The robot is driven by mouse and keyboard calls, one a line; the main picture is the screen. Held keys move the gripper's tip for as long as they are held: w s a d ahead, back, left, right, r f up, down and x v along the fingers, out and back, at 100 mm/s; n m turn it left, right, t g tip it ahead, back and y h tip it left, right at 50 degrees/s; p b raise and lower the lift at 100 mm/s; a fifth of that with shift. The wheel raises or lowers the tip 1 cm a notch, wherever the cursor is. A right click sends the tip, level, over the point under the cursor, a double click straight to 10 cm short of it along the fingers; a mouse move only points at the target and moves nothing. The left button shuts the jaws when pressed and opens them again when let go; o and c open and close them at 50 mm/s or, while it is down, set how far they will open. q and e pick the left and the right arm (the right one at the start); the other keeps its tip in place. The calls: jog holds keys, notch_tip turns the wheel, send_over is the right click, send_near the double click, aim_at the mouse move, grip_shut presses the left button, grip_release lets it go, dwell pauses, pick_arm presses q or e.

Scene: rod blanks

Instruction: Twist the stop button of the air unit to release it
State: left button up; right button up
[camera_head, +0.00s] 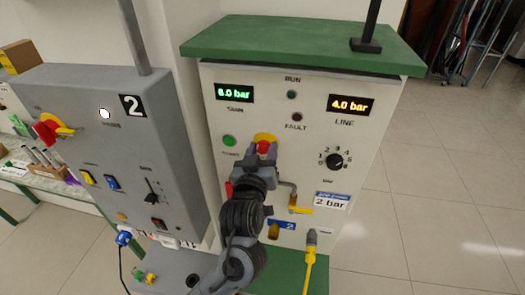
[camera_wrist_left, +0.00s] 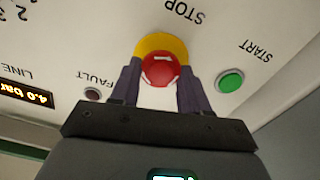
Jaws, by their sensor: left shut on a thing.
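The red stop button (camera_head: 263,147) sits on a yellow surround on the front panel of the cream air unit (camera_head: 225,115). In the left wrist view the red button (camera_wrist_left: 159,69) lies between the two fingers, with its yellow ring (camera_wrist_left: 160,42) beyond it and the word STOP printed beside it. My left gripper (camera_head: 263,158) has come up to the panel and is shut on the button, one finger on each side. The lower part of the button is partly covered by the gripper in the head view. My right gripper is not in view.
A green START button (camera_head: 229,141) is just left of the stop button. A rotary knob (camera_head: 335,161), a yellow-handled valve (camera_head: 299,209) and a yellow hose (camera_head: 309,265) are to the right and below. A grey unit marked 2 (camera_head: 85,120) stands at left.

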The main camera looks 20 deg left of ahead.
pick_arm(q)
jog(key=shift+r+p, duration=0.15)
jog(key=shift+p, duration=0.5)
jog(key=shift+c, duration=0.2)
jog(key=m+p, duration=0.6)
jog(key=p, duration=0.3)
jog(key=shift+d, duration=0.1)
jog(key=shift+m+p, duration=0.7)
jog(key=shift+p, duration=0.35)
jog(key=shift+f+m, duration=0.3)
jog(key=o, duration=1.1)
jog(key=shift+w, duration=0.1)
jog(key=shift+c, duration=0.2)
jog(key=shift+r, duration=0.1)
